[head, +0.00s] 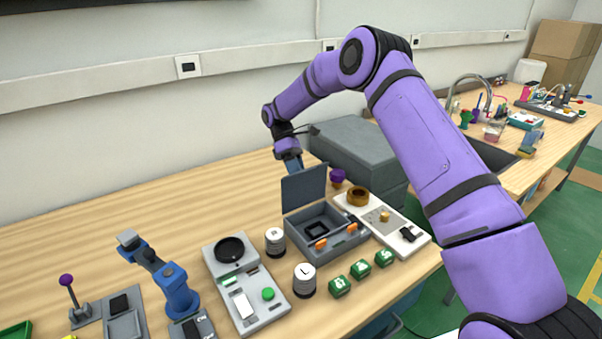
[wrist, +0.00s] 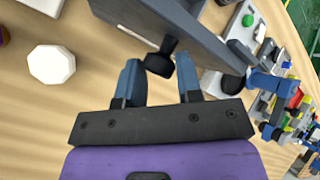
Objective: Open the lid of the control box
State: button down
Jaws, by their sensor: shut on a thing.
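The grey control box (head: 340,247) stands on the wooden table, with orange latches on its front and a dark square inside. Its lid (head: 304,187) stands up about vertical at the box's back left, so the inside shows. My gripper (head: 291,166) is behind the lid's top edge, its fingertips hidden there in the head view. In the wrist view my gripper (wrist: 158,70) has its two blue fingers on either side of a black handle (wrist: 160,61) on the grey lid (wrist: 185,25). The fingers are shut on this handle.
A white panel with a brown ring (head: 357,196) is right of the box. Green cubes (head: 361,269), dark-and-white jars (head: 304,280) and a scale-like device (head: 246,283) stand in front and left. A large grey case (head: 360,150) is behind. The table's back left is clear.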

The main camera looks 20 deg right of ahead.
jog(key=shift+w+a+f+g+h, duration=0.1)
jog(key=shift+w+f+g+h, duration=0.4)
jog(key=shift+w+f+g, duration=0.95)
jog(key=shift+s, duration=0.1)
jog(key=c, duration=0.8)
grip_release()
jog(key=shift+d, duration=0.2)
jog(key=shift+a, duration=0.15)
jog(key=shift+a+r, duration=0.15)
jog(key=shift+r, duration=0.1)
jog(key=s+r, duration=0.2)
jog(key=s, duration=0.6)
jog(key=s+r, duration=0.3)
jog(key=s, duration=0.4)
jog(key=shift+s+d, duration=0.35)
jog(key=shift+s, duration=0.05)
